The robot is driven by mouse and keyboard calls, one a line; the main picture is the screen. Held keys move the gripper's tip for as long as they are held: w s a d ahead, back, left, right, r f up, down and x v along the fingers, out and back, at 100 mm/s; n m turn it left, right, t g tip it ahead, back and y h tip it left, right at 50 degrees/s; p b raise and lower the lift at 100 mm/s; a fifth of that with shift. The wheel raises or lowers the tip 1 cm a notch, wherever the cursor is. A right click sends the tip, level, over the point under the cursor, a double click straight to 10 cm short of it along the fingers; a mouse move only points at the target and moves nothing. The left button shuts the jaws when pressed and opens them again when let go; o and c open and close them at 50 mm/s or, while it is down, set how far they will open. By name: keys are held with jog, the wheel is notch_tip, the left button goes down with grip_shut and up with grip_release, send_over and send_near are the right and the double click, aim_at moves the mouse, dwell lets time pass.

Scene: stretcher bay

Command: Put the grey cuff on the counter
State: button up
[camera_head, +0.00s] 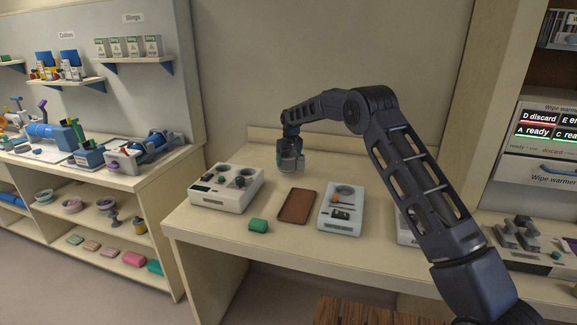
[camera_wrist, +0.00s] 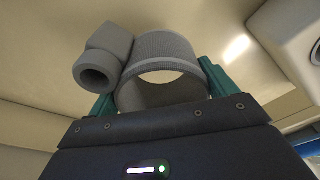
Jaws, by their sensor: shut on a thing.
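The grey cuff (camera_wrist: 163,46) is a ring with a short side tube, seen close in the wrist view. My gripper (camera_wrist: 160,82) has its two green fingers on either side of the cuff and is shut on it. In the head view, my gripper (camera_head: 288,147) points down over the back of the counter (camera_head: 285,246), with the cuff (camera_head: 291,164) at its tip. The cuff appears to be held above the counter; the exact gap beneath it is hard to tell.
A white device (camera_head: 227,190) stands left of the gripper. A brown tray (camera_head: 297,207), a green block (camera_head: 258,225) and a pale device (camera_head: 340,225) are nearer the front. Another white device (camera_head: 405,232) is partly hidden by my arm. Bare counter shows around the gripper.

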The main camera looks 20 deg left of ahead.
jog(key=shift+f, duration=1.5)
jog(key=shift+f, duration=0.1)
jog(key=o, duration=0.9)
jog(key=shift+o, duration=0.2)
notch_tip(320, 180, up, 12)
jog(key=s+d, duration=0.1)
jog(key=shift+s+d, duration=0.15)
jog(key=shift+d, duration=0.1)
